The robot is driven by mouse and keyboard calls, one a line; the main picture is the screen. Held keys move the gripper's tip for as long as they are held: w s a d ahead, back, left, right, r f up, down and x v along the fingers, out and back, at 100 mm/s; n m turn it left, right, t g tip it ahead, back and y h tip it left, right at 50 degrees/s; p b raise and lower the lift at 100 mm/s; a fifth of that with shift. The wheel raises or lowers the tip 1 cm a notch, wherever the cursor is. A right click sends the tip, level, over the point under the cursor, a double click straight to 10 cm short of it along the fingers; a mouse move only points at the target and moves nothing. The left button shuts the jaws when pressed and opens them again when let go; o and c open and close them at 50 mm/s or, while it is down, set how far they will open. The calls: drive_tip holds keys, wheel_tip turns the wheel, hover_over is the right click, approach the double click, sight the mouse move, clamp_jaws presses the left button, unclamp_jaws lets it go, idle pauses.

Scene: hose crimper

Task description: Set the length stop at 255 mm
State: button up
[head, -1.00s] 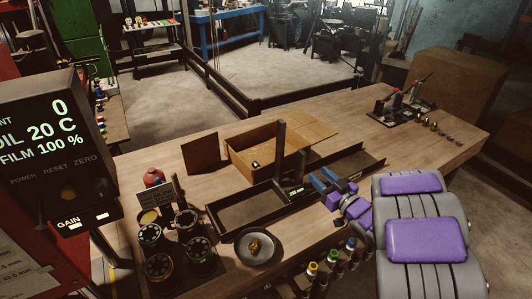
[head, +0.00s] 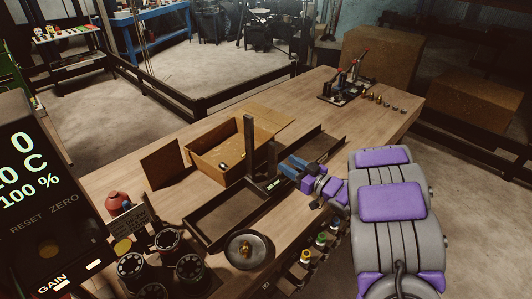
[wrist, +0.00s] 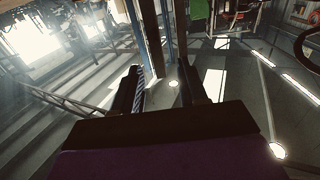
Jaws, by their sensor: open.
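The length stop, a dark upright post (head: 249,146) with a shorter upright beside it, stands on a long black tray-like rail (head: 222,213) on the bench. A small pale label (head: 273,185) sits at its foot; its number is too small to read surely. My gripper (head: 284,167), with blue fingers, is just right of the shorter upright, above the rail. In the wrist view my gripper (wrist: 158,92) shows two dark fingers spread apart with no object clearly held between them. Whether a finger touches the stop cannot be told.
An open cardboard box (head: 225,155) stands behind the rail. A round dish (head: 250,250) with a brass fitting and several black dies (head: 167,241) are in front. A fixture (head: 348,82) stands at the far end.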

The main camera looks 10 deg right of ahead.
sight(269, 151)
drive_tip(key=b+x, duration=0.1)
drive_tip(key=x, duration=0.9)
drive_tip(key=shift+w, duration=0.15)
drive_tip(key=shift+d, duration=0.35)
drive_tip(key=shift+c, duration=0.8)
clamp_jaws()
